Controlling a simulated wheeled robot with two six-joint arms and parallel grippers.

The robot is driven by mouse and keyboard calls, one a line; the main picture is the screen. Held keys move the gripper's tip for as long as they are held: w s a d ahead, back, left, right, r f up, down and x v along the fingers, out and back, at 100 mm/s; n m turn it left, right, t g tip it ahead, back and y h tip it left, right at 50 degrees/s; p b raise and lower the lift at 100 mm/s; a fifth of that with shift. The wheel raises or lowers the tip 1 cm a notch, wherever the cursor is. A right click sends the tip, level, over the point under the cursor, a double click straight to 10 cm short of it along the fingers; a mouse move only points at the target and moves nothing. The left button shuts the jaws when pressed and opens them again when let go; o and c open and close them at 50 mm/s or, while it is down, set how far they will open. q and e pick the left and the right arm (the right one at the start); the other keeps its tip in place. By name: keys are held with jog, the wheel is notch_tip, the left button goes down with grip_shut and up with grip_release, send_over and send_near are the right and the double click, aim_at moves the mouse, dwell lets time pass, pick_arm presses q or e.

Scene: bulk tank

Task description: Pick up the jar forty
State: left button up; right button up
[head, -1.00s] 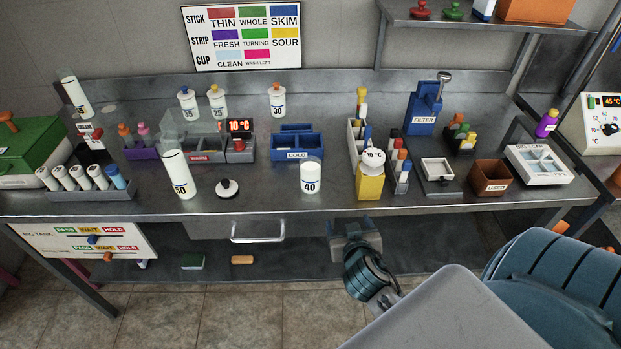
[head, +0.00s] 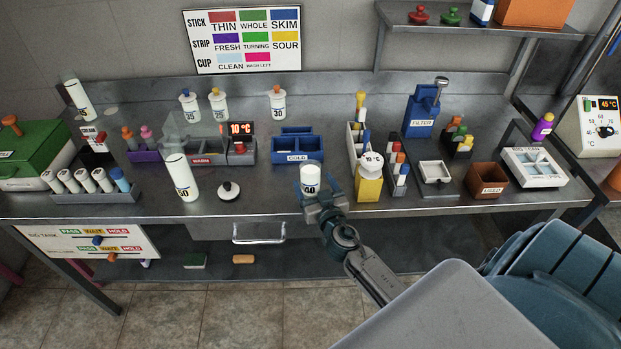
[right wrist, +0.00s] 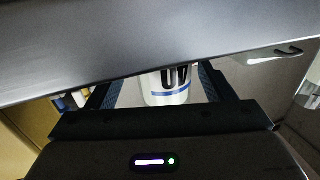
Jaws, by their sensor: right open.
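The jar forty (head: 311,173) is a small white cylinder with a blue band and a dark 40, upright near the front edge of the steel bench. My right gripper (head: 318,196) is open at the front of the jar, its fingers partly hiding the jar's lower part. In the right wrist view the jar (right wrist: 166,88) shows between the two spread fingers, with its number upside down. I cannot tell whether the fingers touch it. My left gripper is not in view.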

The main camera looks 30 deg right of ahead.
jog(key=x, duration=0.2)
jog(key=p+x, duration=0.1)
jog(key=shift+w+a+f, duration=0.1)
jog(key=shift+w+a, duration=0.1)
jog(key=shift+w, duration=0.2)
jog(key=shift+w+d+f, duration=0.1)
jog(key=shift+w+f, duration=0.05)
jog(key=shift+w, duration=0.15)
jog(key=shift+s, duration=0.1)
jog(key=shift+c, duration=0.5)
jog(key=c, duration=1.1)
jog(key=shift+c, duration=0.4)
jog(key=shift+r, duration=0.25)
